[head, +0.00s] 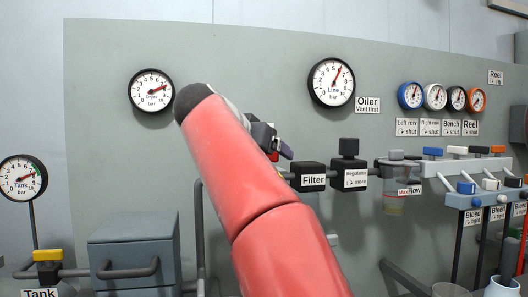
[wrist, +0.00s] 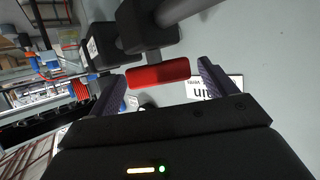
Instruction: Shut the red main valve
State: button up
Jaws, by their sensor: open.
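The red main valve's handle (wrist: 158,74) shows in the wrist view as a short red bar on a black stem below a black valve body (wrist: 148,25). My gripper (wrist: 162,70) is open, with one dark finger to each side of the red bar. Small gaps seem to show at both ends of the bar; I cannot tell how deep it sits between the fingers. A white label (wrist: 215,88), partly hidden, reads upside down "ain".
In the head view the Filter block (head: 307,177) and the Regulator (head: 348,173) stand close right of my gripper. Gauges (head: 331,82) hang above. Coloured valves (head: 456,151) line the right.

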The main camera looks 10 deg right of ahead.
jog(key=v, duration=0.8)
jog(key=shift+p, duration=0.35)
dwell(0.8)
